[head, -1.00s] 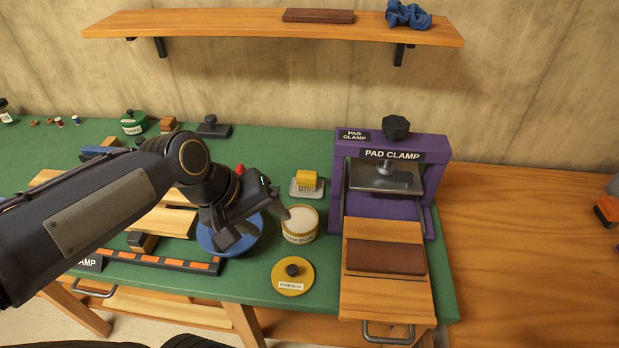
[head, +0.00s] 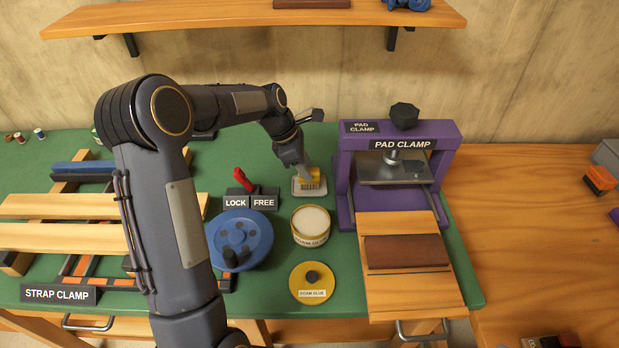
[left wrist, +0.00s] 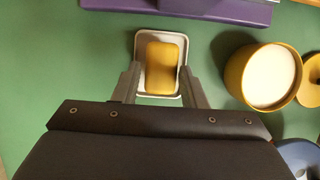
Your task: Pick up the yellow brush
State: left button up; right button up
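The yellow brush (head: 311,181) sits on a small pale tray (head: 309,191) on the green bench top, left of the purple pad clamp, bristles down. My left gripper (head: 306,179) reaches down to it from behind and left, partly hiding it. In the left wrist view the brush (left wrist: 161,68) lies between the two fingertips (left wrist: 158,82) of my left gripper. The fingers are spread on either side of it, with gaps beside the brush. The right gripper is not in view.
An open glue tub (head: 311,226) stands just in front of the brush, with its yellow lid (head: 313,283) nearer. The purple pad clamp (head: 447,180) is to the right. A blue wheel (head: 240,238) and a lock/free lever (head: 244,181) are left.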

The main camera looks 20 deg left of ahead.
pick_arm(q)
jog(key=x, duration=0.4)
jog(key=shift+d+f, duration=0.15)
jog(key=shift+c, duration=0.2)
jog(key=c, duration=0.6)
